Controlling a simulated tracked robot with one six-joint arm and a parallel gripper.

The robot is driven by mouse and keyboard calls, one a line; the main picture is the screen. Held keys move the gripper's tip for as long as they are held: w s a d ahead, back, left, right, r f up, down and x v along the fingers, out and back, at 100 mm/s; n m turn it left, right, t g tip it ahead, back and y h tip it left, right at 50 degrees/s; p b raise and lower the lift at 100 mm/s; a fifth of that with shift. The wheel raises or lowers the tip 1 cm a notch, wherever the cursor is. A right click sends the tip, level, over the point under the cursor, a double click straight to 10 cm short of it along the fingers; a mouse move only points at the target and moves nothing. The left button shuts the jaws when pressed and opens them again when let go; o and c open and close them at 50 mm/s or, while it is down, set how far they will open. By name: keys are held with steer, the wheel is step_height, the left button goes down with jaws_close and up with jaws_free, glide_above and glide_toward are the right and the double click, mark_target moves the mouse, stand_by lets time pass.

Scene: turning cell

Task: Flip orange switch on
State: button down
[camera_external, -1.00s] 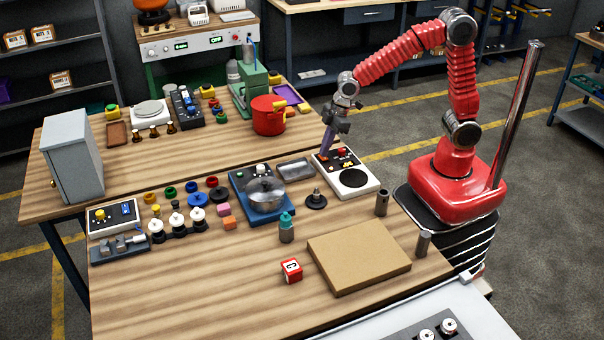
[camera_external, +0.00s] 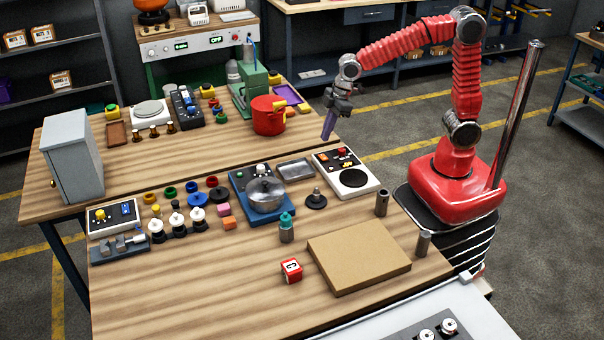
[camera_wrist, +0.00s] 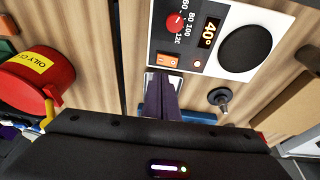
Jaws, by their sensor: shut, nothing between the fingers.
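The orange switch (camera_wrist: 167,60) is at a corner of a white hotplate unit (camera_wrist: 196,40) in the wrist view. I cannot tell its position. The unit has a red knob (camera_wrist: 176,22), a display (camera_wrist: 211,31) reading 40° and a round black plate (camera_wrist: 246,50). In the external view the unit (camera_external: 330,165) sits at the bench's back edge. My gripper (camera_external: 327,136) is in the air above and behind it, apart from it. Its purple fingers (camera_wrist: 162,98) are shut and empty, near the switch in the wrist view.
A red pot (camera_external: 269,116) stands on the other bench. A brown board (camera_external: 358,257) lies in front.

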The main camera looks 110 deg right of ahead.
step_height(320, 180, up, 7)
steer(key=s+d, duration=0.1)
steer(key=s, duration=0.1)
steer(key=shift+s+d+r, duration=0.15)
steer(key=shift+d, duration=0.1)
stand_by(0.5)
steer(key=s+a+t, duration=0.2)
steer(key=s+a, duration=1.5)
steer(key=a, duration=0.1)
steer(key=shift+s+a+f+y, duration=0.2)
steer(key=shift+s+f+y, duration=0.1)
steer(key=shift+s+f, duration=0.05)
